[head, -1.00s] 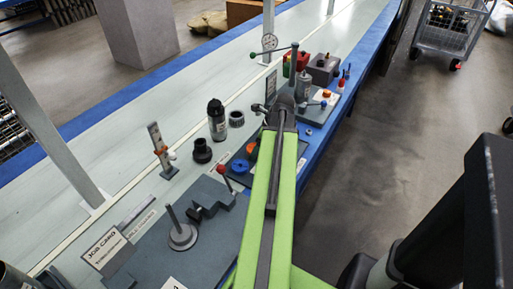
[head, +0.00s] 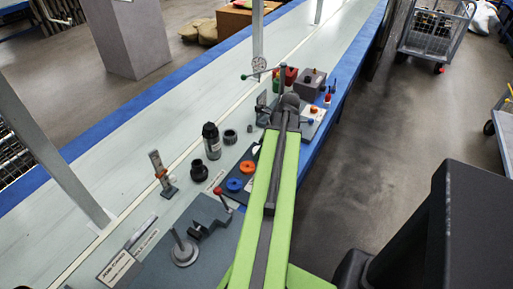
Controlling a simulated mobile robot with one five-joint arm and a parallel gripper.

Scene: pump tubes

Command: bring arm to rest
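My arm, with green links, reaches from the bottom of the head view out over the right side of the long workbench (head: 130,165). Its far dark end lies near the back group of fixtures. The gripper fingers are hidden behind the arm, so I cannot tell whether they are open or holding anything. Near the arm on the left are a blue ring (head: 234,184) and an orange ring (head: 247,167) on a dark mat. A grey fixture with a red-knobbed lever (head: 218,191) stands closer to me.
A dark bottle (head: 211,141), a black stepped part (head: 199,172) and an upright gauge stand (head: 162,174) are on the bench. Red and green boxes (head: 287,76) and a grey block (head: 312,83) stand farther back. A wire cart (head: 436,30) is at the upper right.

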